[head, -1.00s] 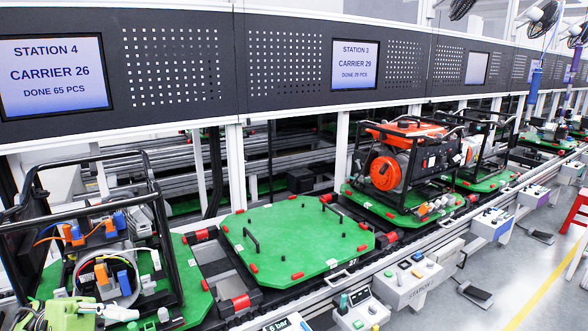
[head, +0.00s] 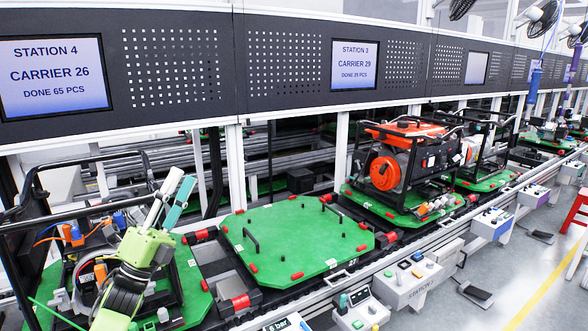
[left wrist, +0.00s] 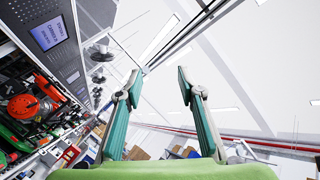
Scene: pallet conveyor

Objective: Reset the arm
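My left gripper (head: 176,190) is raised in the lower left of the head view, in front of the frame of the left generator (head: 95,245). Its two fingers point up and are apart. In the left wrist view the fingers of my left gripper (left wrist: 159,80) stand wide apart with nothing between them, only ceiling and hall behind. My light green wrist hides part of the left generator and its green carrier. My right gripper does not show in either view.
An empty green carrier (head: 297,240) sits on the conveyor in the middle. A red-orange generator (head: 400,165) stands on the carrier to its right. Control boxes (head: 407,285) line the front edge. A dark panel with screens (head: 355,65) runs above.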

